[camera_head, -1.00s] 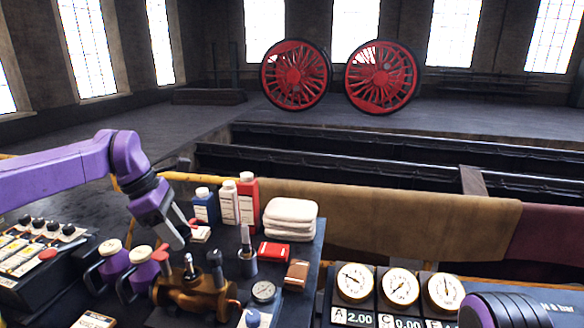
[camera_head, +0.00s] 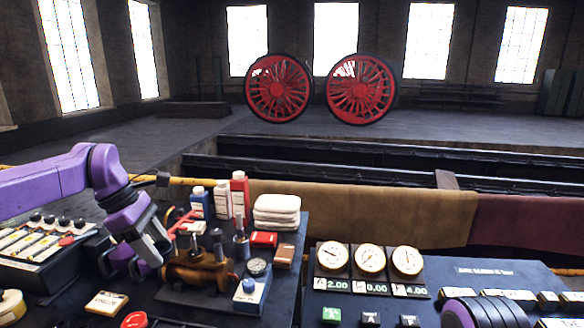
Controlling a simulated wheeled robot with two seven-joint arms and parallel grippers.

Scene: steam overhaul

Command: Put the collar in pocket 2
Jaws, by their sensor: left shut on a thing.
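My left gripper (camera_head: 153,250) comes in from the left, pointing down, just left of the brass valve body (camera_head: 198,270). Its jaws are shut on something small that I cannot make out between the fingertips. I cannot pick out the collar or pocket 2 for certain. A rack (camera_head: 40,243) with several pale labelled slots and black knobs stands at the far left. My right gripper is not in view; only a purple part of my right arm shows at the bottom right.
Bottles (camera_head: 222,199), folded white cloths (camera_head: 277,210) and a red box (camera_head: 264,239) stand behind the valve body. A round gauge (camera_head: 257,267) and a blue-and-white box (camera_head: 252,293) are right of it. A gauge panel (camera_head: 450,275) fills the right.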

